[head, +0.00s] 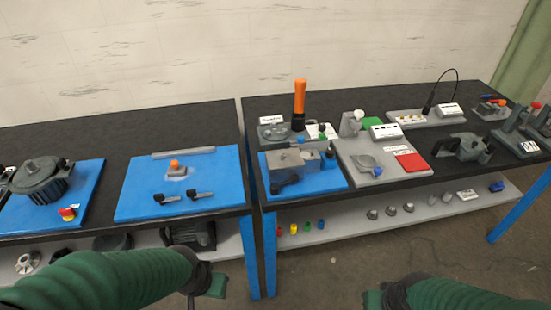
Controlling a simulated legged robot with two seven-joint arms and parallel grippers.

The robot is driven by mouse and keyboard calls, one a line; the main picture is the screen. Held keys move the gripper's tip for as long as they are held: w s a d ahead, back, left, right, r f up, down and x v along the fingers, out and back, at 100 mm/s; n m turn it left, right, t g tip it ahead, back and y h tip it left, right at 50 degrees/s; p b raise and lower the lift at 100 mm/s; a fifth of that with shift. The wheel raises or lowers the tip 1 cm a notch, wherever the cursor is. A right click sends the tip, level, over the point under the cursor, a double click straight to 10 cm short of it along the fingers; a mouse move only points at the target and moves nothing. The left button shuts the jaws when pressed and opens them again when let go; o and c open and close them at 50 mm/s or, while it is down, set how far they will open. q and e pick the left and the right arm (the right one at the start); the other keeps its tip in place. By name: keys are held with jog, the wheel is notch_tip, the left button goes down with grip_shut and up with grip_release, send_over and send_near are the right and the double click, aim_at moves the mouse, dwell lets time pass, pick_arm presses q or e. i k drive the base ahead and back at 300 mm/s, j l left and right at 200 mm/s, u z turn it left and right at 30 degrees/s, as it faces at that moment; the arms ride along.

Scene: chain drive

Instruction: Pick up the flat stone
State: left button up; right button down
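I cannot tell for sure which thing is the flat stone. A long, thin, light grey bar (183,153) lies along the back of the middle blue mat (133,203). A small grey flat oval piece (365,161) lies on the pale board (350,150) on the right table. My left gripper (207,287) is low in front of the left table's front edge, apart from these things. My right gripper (378,299) is at the bottom edge, below the right table. Both are partly cut off or turned away, so their finger gaps do not show.
The middle mat also holds an orange-topped piece (175,168) and two black-handled parts (184,197). A motor (40,178) stands at left. A grey vise-like block (298,162) and a tall orange handle (299,100) stand on the right table. A lower shelf (345,222) holds small parts.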

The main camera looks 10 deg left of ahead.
aim_at(174, 170)
jog(key=i+j+z, duration=0.1)
jog(key=j+z, duration=0.15)
jog(key=j, duration=0.4)
jog(key=j+z, duration=0.25)
jog(key=j, duration=0.45)
jog(key=i, duration=0.05)
